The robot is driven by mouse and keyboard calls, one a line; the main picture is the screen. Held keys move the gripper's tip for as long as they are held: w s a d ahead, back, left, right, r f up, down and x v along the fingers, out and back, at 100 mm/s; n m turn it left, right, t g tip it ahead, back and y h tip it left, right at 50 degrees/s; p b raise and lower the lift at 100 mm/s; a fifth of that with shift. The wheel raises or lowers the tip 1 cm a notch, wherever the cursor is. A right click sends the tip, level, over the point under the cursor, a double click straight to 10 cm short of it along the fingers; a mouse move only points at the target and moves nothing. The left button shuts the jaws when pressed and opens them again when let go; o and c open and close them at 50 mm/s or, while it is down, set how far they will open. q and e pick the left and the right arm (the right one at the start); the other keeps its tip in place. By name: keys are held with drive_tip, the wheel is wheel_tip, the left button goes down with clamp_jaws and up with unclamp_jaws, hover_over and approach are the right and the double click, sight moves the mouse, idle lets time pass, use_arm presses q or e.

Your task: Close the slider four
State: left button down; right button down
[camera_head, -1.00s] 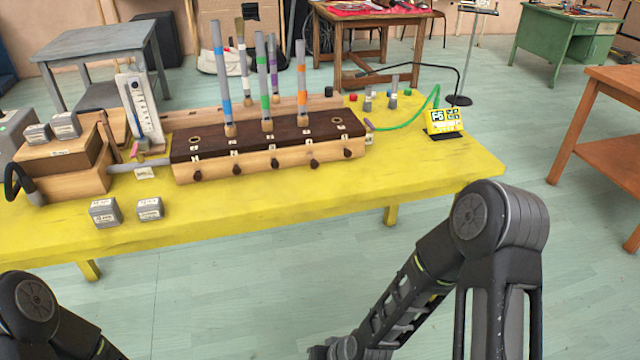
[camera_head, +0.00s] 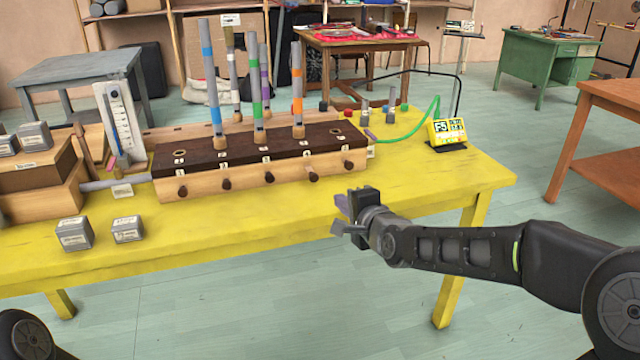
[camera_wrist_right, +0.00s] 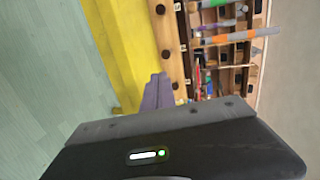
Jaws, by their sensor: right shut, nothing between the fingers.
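A long wooden box (camera_head: 240,172) with a dark top stands on the yellow table. Several dark knobs stick out along its front. The fourth knob from the left (camera_head: 313,177) appears to be slider four; the small labels are too blurred to read. Several tubes with coloured bands stand on the box, one with an orange band (camera_head: 297,95). My right gripper (camera_head: 341,208) is shut and empty, in front of the box's right end and apart from the knobs. In the right wrist view its purple-grey fingers (camera_wrist_right: 157,92) point toward the knob row (camera_wrist_right: 167,54). My left gripper is out of view.
The yellow table (camera_head: 250,228) is clear in front of the box. Two grey blocks (camera_head: 74,233) (camera_head: 127,229) sit at front left. A yellow display (camera_head: 446,132) with a green cable stands at right. A tilted gauge (camera_head: 120,122) stands at left.

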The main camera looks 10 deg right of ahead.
approach(315, 180)
drive_tip(key=x, duration=0.5)
drive_tip(key=shift+f, duration=0.2)
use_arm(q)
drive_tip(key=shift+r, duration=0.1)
use_arm(e)
drive_tip(key=shift+w, duration=0.7)
